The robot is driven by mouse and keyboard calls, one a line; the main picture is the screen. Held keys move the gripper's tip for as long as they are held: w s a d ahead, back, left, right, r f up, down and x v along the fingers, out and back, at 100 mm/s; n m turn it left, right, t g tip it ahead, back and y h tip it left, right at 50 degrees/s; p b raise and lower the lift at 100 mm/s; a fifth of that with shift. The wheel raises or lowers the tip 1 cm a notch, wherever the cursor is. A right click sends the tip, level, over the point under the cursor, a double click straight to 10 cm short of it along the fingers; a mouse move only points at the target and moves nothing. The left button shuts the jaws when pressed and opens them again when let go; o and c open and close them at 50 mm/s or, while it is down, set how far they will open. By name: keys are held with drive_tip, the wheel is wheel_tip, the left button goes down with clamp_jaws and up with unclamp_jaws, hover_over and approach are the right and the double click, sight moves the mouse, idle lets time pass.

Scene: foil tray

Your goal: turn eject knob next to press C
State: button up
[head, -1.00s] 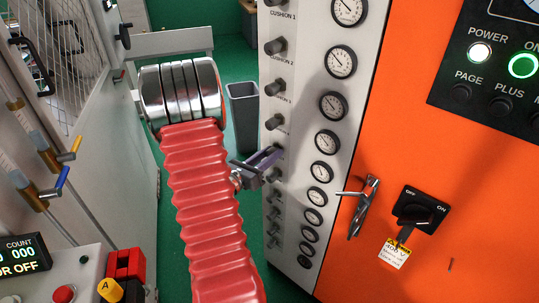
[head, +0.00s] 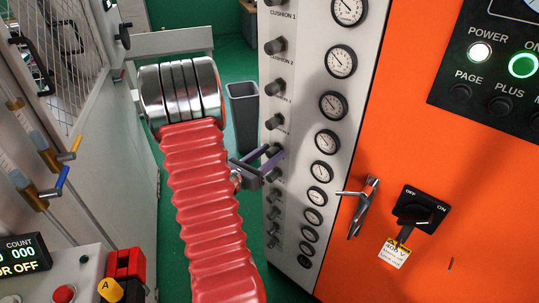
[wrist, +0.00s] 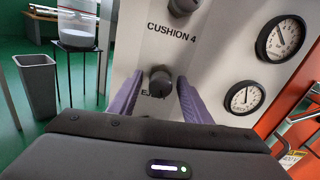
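The eject knob (wrist: 160,78) is a dark round knob on the pale gauge panel. Its label below reads "EJE" and the rest is hidden. My gripper (wrist: 159,74) is open, with one purple finger on each side of the knob and a small gap showing on both sides. In the head view my gripper (head: 277,153) is at the panel's left knob column, and the eject knob between its fingers is partly hidden. No label reading press C is legible.
The CUSHION 4 knob (wrist: 184,5) is just above. Round gauges (head: 333,105) run down the panel to the right. An orange cabinet (head: 440,190) with a metal handle (head: 363,208) stands further right. A grey bin (head: 243,115) stands on the green floor behind.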

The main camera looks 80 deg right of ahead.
drive_tip(key=shift+a, duration=0.1)
drive_tip(key=v, duration=1.3)
drive_tip(key=shift+w+a, duration=0.25)
drive_tip(key=shift+w, duration=0.05)
drive_tip(key=shift+s, duration=0.1)
idle(2.8)
